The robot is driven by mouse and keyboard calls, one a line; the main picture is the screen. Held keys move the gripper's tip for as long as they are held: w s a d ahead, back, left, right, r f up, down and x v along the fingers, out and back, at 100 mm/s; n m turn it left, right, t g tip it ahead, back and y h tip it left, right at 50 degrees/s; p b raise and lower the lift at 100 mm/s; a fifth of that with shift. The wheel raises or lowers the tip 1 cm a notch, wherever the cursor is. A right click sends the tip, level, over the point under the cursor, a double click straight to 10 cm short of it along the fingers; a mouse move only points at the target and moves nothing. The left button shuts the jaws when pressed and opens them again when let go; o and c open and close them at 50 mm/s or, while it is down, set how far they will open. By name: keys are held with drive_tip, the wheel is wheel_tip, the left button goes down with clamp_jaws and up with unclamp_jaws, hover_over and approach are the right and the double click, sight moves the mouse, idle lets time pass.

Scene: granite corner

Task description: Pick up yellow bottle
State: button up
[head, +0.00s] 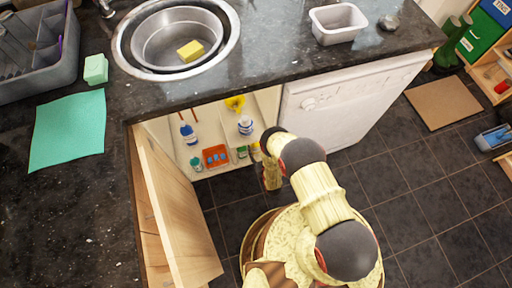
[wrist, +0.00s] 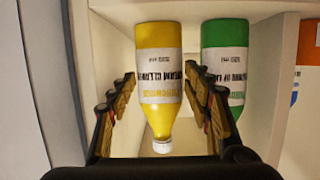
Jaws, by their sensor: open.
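The yellow bottle (wrist: 159,60) has a white cap and a white label reading upside down in the wrist view. Its neck and cap lie between the fingers of my open gripper (wrist: 160,105), with a gap visible at least on the left side. In the head view my gripper (head: 270,172) reaches into the open cabinet under the counter. The yellow bottle (head: 255,147) shows only as a small piece beside it, mostly hidden by my arm.
A green bottle (wrist: 224,60) stands close to the right of the yellow one, behind my right finger. A shelf wall (wrist: 272,85) is farther right. The wooden cabinet door (head: 175,205) is open at left. A white dishwasher (head: 345,103) is to the right of the cabinet.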

drive_tip(key=shift+r, duration=0.1)
drive_tip(key=shift+c, duration=0.3)
drive_tip(key=c, duration=1.1)
clamp_jaws()
